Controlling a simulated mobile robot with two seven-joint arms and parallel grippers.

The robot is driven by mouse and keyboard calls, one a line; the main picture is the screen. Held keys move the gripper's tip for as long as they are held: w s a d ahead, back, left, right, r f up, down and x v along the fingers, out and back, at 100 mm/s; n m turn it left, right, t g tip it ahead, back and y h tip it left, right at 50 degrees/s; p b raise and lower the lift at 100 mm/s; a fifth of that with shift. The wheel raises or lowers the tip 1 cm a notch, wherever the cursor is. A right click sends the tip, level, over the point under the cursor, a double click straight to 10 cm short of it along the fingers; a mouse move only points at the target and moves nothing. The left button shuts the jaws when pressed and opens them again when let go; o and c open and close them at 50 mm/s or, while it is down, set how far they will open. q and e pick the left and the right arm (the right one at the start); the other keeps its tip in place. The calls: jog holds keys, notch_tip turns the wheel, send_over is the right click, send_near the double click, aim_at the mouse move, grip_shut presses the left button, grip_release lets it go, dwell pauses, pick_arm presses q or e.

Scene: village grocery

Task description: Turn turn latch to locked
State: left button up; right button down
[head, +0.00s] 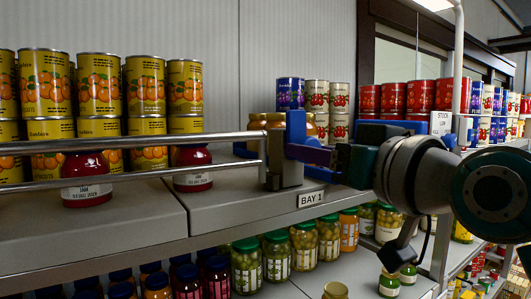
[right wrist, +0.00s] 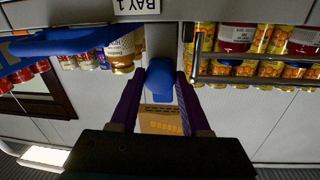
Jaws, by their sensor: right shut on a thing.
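The turn latch sits on a grey block (head: 285,166) at the right end of the metal rail. Its blue handle (head: 297,126) stands roughly upright above the block. My right gripper (head: 298,152) reaches in from the right, with its purple fingers at the handle. In the right wrist view, the blue handle (right wrist: 160,82) lies between the two purple fingers, and the gripper (right wrist: 160,88) is shut on it. The fingers and wrist hide part of the latch. I see no marking of its locked side. My left gripper is not in view.
A double metal rail (head: 130,147) runs left from the latch, before yellow cans (head: 98,85) and red-sauce jars (head: 86,180). A BAY 1 label (head: 311,199) is on the shelf edge. Green-lidded jars (head: 246,268) stand below.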

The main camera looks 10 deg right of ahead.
jog(key=n+b, duration=0.1)
jog(key=n, duration=0.5)
jog(key=n+y+b, duration=0.1)
jog(key=n+b, duration=0.1)
jog(key=n, duration=0.4)
jog(key=n+y+b, duration=0.1)
jog(key=n, duration=0.5)
jog(key=shift+w+d+t, duration=0.1)
jog(key=shift+d+t, duration=0.15)
jog(key=shift+t, duration=0.05)
jog(key=shift+n, duration=0.4)
jog(key=shift+c, duration=2)
grip_release()
